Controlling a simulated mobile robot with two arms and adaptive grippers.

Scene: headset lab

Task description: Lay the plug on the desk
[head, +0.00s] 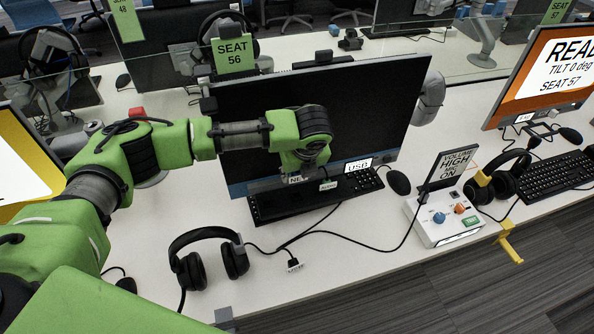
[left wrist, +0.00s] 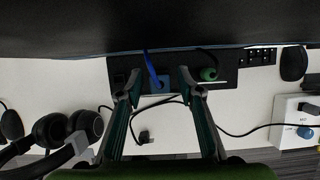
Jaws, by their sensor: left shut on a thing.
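My left gripper (left wrist: 160,75) is at the dark port panel (left wrist: 119,82) below the monitor. Its fingers stand either side of a small blue plug (left wrist: 163,83) with a blue cable, and are shut on it, though the contact is hard to make out. In the head view, the gripper (head: 303,172) mostly hides this spot, near small port labels. A small black plug (left wrist: 145,137) with a cable lies on the white desk (left wrist: 220,120), nearer the front edge; it also shows with a white tag in the head view (head: 293,266). My right gripper is not in view.
A black headset (head: 208,262) lies left of the black plug. A control box (head: 445,220) with knobs stands at the right, by a mouse (head: 398,182). The monitor (head: 350,110) rises behind the panel. Bare desk lies around the black plug; cables cross it.

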